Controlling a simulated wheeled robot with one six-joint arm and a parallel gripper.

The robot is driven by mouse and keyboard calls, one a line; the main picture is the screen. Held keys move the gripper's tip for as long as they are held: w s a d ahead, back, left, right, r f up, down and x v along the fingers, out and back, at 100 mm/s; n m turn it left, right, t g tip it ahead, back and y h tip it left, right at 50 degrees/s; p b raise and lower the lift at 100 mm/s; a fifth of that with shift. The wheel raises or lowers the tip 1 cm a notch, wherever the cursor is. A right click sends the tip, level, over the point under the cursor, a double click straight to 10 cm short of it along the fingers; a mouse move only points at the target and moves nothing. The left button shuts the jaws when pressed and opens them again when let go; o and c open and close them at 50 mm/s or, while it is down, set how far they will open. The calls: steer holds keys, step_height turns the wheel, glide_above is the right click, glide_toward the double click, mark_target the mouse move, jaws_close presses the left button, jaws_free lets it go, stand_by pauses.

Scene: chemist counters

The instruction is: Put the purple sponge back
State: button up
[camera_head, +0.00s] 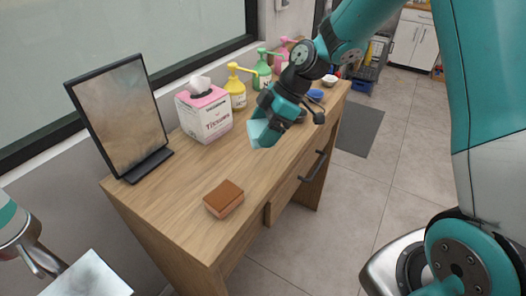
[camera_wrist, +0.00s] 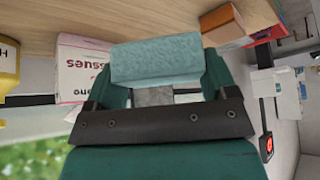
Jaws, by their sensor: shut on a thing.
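My gripper (camera_head: 270,118) is shut on a light teal-blue block (camera_head: 262,134) that looks like a sponge. The block also shows in the wrist view (camera_wrist: 155,62), lying across between the two fingers. It is over the wooden counter (camera_head: 165,200), in front of the tissue box; I cannot tell whether it touches the wood. No purple sponge shows in either view. An orange-brown block (camera_head: 223,198), perhaps another sponge, lies on the near part of the counter, apart from my gripper. It also shows in the wrist view (camera_wrist: 222,22).
A tissue box (camera_head: 205,113), a framed mirror (camera_head: 120,115) and yellow (camera_head: 237,95), green (camera_head: 262,75) and pink (camera_head: 281,60) pump bottles stand along the wall side. A blue bowl (camera_head: 315,95) and a white bowl (camera_head: 329,80) are at the far end. The counter's middle is bare.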

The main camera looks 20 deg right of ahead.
mark_target(256, 164)
step_height(256, 164, down, 8)
steer(key=shift+f+p, duration=0.15)
steer(key=shift+p, duration=0.3)
steer(key=o, duration=0.8)
steer(key=w+b+v, duration=0.1)
steer(key=b+v, duration=0.1)
steer(key=v, duration=0.9)
steer(key=s+a+r+m, duration=0.3)
steer(key=s, duration=0.5)
steer(key=s+a+r+m+h, duration=0.1)
steer(key=s+a+r+m, duration=0.2)
steer(key=s, duration=0.5)
steer(key=s+a+r+m+g+h, duration=0.1)
steer(key=s+a+r+m, duration=0.2)
steer(key=s, duration=0.6)
steer(key=shift+a+r, duration=0.2)
steer(key=shift+a, duration=0.75)
